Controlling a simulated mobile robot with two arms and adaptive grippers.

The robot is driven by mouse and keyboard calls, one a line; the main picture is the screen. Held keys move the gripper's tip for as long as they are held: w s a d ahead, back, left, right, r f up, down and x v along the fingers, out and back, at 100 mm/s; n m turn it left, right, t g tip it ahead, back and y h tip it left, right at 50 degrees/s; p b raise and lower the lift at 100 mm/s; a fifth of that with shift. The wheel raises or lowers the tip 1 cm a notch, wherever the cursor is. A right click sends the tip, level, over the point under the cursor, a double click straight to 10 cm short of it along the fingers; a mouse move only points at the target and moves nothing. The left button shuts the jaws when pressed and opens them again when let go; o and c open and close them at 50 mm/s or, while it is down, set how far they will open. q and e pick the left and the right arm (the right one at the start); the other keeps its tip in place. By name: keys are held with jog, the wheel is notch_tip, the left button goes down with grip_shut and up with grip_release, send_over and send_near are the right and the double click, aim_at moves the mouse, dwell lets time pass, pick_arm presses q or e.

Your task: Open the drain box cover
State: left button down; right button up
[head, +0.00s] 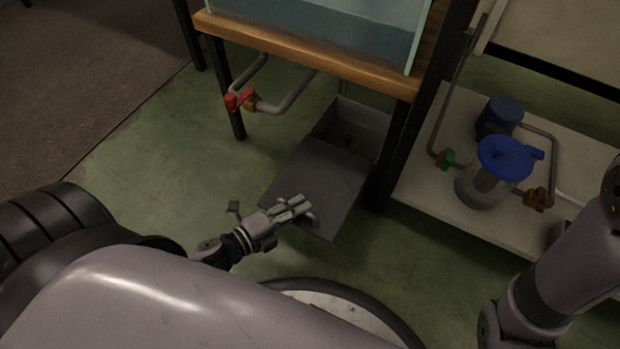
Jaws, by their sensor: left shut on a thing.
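The drain box (378,122) is a grey metal box on the floor under the tank stand. Its far part is uncovered, showing a dark interior with unclear contents. The flat grey cover (325,180) lies toward me from that opening, over the near side. I cannot tell whether it is slid or tilted. My left gripper (299,207) is at the cover's near edge, shut on its small rounded handle (312,219), which the fingers partly hide. Part of my right arm shows at the right edge, but its gripper is out of view.
A wooden-topped stand (300,60) with dark legs carries a glass tank (330,22) above the box. Pipes with a red valve (238,99) hang at its left. A low white shelf (450,218) at right holds a blue-lidded clear canister (490,180). Green floor at left is clear.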

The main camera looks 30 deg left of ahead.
pick_arm(q)
jog(key=shift+s, duration=1.25)
jog(key=c, duration=1.7)
grip_release()
jog(key=shift+o, duration=0.2)
jog(key=shift+a, duration=0.1)
jog(key=v, duration=1.2)
